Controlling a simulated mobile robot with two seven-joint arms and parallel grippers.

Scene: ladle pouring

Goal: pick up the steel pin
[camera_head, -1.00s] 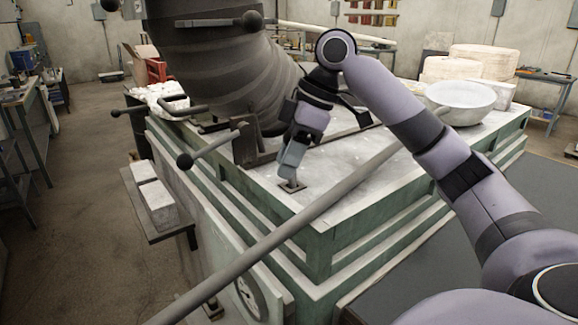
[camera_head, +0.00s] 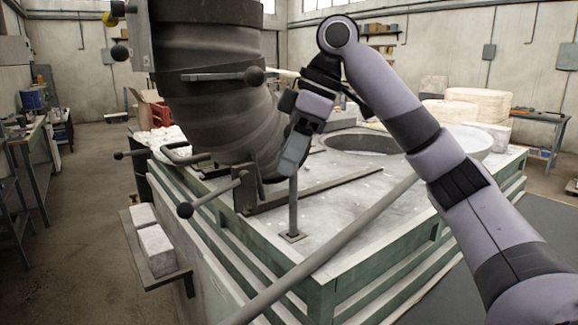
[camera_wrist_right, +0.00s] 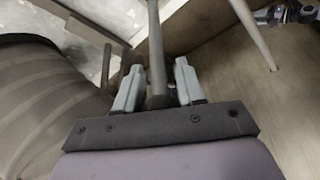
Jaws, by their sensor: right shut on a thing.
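The steel pin (camera_head: 293,205) is a thin grey upright rod. In the head view it runs from my right gripper (camera_head: 293,163) down to a small square plate (camera_head: 292,237) on the pale table top. Its lower end meets the plate; I cannot tell whether it is still inside a hole there. In the right wrist view the pin (camera_wrist_right: 156,50) passes between the two pale fingers of my right gripper (camera_wrist_right: 158,82), which is shut on it. My left gripper is not in view.
A large dark ladle (camera_head: 215,85) stands close left of my right gripper, with ball-ended handles on its left. A long grey bar (camera_head: 340,240) slants across the front. A shallow bowl (camera_head: 470,142) sits at the back right. White blocks (camera_head: 155,250) rest on a side shelf.

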